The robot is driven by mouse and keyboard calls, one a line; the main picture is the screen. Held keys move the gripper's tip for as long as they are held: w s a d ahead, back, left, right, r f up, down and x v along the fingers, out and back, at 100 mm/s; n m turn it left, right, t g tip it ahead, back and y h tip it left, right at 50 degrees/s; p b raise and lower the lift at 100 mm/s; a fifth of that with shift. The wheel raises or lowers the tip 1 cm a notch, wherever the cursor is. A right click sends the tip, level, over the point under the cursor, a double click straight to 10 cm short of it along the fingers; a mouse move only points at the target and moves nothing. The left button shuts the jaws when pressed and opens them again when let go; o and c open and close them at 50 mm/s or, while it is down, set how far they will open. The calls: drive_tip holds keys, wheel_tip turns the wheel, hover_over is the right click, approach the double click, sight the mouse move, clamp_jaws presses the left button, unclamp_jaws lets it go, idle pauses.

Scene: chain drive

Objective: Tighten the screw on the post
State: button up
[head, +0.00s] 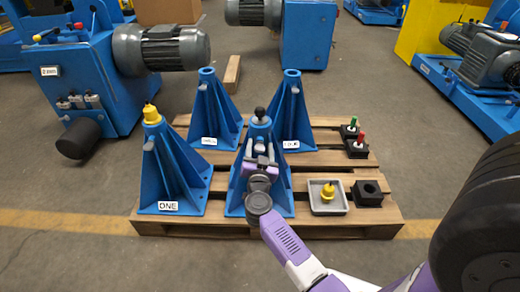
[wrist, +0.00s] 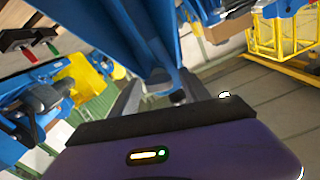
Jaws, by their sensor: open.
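Several blue posts stand on a wooden pallet in the head view. The front middle post (head: 278,172) has a black-knobbed screw (head: 259,113) on top. My gripper (head: 262,158) is open in front of this post, below the knob, and hides much of its face. The front left post (head: 172,175), labelled ONE, carries a yellow-headed screw (head: 152,114). The two rear posts (head: 214,110) (head: 292,110) show bare tops. In the wrist view my open fingers (wrist: 160,98) have blue metal between and beyond them; contact cannot be told.
A grey tray (head: 316,208) holds a yellow-headed piece (head: 328,191), next to a black block (head: 369,199). Red-handled (head: 361,139) and green-handled (head: 353,124) pieces stand in black holders at the pallet's right. Blue machines with motors (head: 160,47) stand behind.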

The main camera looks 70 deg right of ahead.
clamp_jaws()
